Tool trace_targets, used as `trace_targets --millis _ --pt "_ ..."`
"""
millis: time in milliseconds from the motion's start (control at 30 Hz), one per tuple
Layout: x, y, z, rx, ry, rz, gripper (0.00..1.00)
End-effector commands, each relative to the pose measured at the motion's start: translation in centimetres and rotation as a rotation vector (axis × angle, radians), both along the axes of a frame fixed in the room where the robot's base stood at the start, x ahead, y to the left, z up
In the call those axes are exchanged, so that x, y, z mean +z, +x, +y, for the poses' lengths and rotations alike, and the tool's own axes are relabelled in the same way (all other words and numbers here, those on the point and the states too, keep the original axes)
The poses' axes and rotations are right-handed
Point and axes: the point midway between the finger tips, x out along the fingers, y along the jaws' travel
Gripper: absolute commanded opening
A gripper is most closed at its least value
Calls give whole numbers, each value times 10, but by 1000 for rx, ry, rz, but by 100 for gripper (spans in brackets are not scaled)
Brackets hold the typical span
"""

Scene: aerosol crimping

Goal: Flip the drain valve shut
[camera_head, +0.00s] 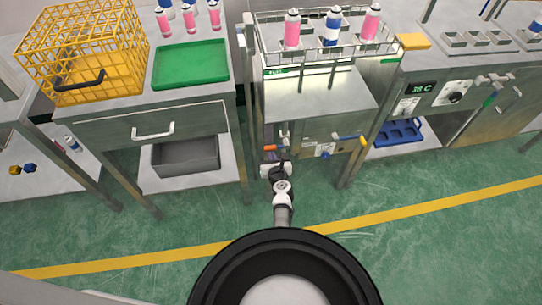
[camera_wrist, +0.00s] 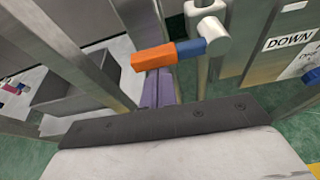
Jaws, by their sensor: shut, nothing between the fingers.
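The drain valve shows in the wrist view as a pale metal body (camera_wrist: 208,28) with a lever to its left. The lever has a blue sleeve (camera_wrist: 190,47) and an orange end (camera_wrist: 153,57), and lies roughly sideways. In the head view the orange end (camera_head: 270,148) shows low on the front of the steel bath unit. My gripper (camera_wrist: 158,78) is shut and empty. Its fingers are just below the orange end in the wrist picture; I cannot tell whether they touch it. In the head view my gripper (camera_head: 272,160) is close to the lever.
A second lever with a yellow end (camera_head: 361,142) is to the right on the same unit, near a blue knob (camera_head: 325,156). A table leg (camera_head: 242,150) stands close on the left. A grey bin (camera_head: 187,155) sits on the lower shelf. The green floor in front is open.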

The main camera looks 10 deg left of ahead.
Motion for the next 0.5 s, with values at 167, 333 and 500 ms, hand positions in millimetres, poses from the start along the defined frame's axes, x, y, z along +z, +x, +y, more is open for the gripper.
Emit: trace_targets --millis 167,333,500 --pt "-31 1 -5 -1 1 3 0" --pt "-30 -16 -13 0 0 6 0" --pt "-18 -48 -24 -1 -1 6 0"
